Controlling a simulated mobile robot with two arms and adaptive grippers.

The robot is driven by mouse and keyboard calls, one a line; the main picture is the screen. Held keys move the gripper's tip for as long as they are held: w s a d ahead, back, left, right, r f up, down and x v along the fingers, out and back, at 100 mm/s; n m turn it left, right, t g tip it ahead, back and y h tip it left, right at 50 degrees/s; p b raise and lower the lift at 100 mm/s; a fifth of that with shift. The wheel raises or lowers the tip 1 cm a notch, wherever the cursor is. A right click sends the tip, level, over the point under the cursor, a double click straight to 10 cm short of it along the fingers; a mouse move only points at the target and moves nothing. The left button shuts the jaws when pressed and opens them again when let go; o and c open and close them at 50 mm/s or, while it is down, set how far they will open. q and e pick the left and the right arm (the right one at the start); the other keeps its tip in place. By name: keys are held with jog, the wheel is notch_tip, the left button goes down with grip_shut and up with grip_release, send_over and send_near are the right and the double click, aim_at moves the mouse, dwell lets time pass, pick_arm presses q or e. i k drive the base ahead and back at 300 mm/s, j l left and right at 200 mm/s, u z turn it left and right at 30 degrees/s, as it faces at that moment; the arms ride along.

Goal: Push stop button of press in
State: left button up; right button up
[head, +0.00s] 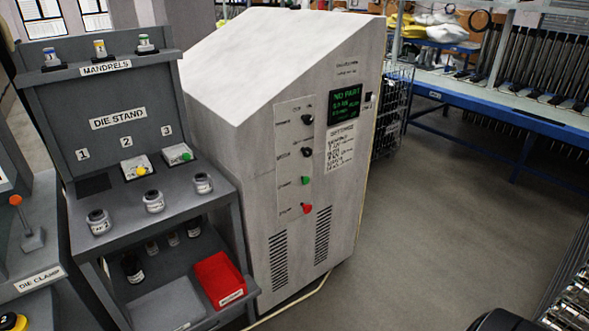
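A light grey cabinet (225,110) with a sloped top stands in the middle of the head view. Its front panel (284,158) carries a column of controls. At the bottom is a red button (307,208), with a small label beside it that is too blurred to read surely. Above it are a green button (305,181) and two black knobs, the upper one (307,119) near the panel's top. A dark display (345,102) with green text reads "NO PART" on its top line. Neither gripper shows, and nothing touches the red button.
A grey die stand (117,120) with jars and a red bin (219,279) stands close on the cabinet's left. A die clamp unit (35,285) is at far left. A blue-framed rack (470,100) is at back right. The floor (430,215) right of the cabinet is clear.

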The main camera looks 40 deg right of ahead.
aim_at(307, 209)
jog(key=z, duration=1.3)
